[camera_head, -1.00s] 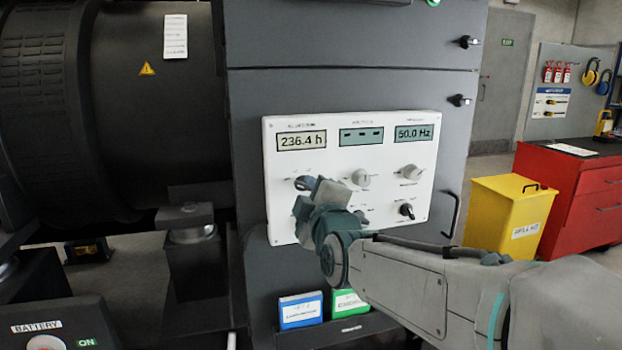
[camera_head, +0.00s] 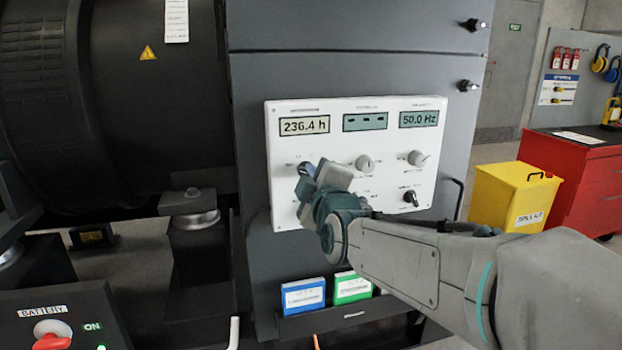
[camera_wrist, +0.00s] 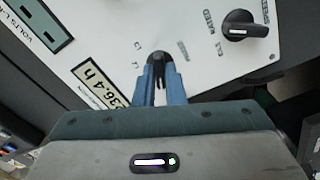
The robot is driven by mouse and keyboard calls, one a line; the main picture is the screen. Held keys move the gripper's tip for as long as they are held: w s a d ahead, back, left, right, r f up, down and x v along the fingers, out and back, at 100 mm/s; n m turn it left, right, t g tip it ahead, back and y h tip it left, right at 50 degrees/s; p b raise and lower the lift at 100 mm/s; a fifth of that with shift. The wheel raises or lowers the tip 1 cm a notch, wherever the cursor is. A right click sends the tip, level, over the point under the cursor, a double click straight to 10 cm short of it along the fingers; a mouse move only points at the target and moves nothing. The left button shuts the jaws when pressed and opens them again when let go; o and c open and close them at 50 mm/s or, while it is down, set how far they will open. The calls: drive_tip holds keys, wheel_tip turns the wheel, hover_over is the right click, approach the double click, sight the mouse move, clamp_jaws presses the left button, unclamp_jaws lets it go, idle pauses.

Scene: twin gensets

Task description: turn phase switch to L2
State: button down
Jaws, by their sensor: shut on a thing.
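The white control panel (camera_head: 388,195) on the dark cabinet carries three displays and several rotary knobs. In the wrist view my gripper (camera_wrist: 160,80) has its blue fingers closed around a dark knob (camera_wrist: 160,60) just below the 236.4 h display. In the head view my gripper (camera_head: 312,172) is at the panel's left side, and the held knob (camera_head: 304,168) shows only in part. A black pointer knob (camera_wrist: 245,27) sits apart from the fingers.
The panel also has two light knobs (camera_head: 364,162) (camera_head: 417,158) and a black knob (camera_head: 411,198) at lower right. Blue and green booklets (camera_head: 303,295) stand in a holder below. A battery box (camera_head: 60,325) with a red switch is at lower left. A yellow bin (camera_head: 510,196) stands at right.

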drive_tip(key=shift+f+m, duration=0.1)
drive_tip(key=shift+m, duration=0.2)
drive_tip(key=m+b, duration=0.6)
drive_tip(key=m, duration=0.2)
drive_tip(key=m+b, duration=0.6)
drive_tip(key=m, duration=0.2)
drive_tip(key=shift+r+m, duration=0.2)
drive_tip(key=shift+m, duration=0.4)
drive_tip(key=c, duration=1.5)
unclamp_jaws()
drive_tip(key=shift+f, duration=0.1)
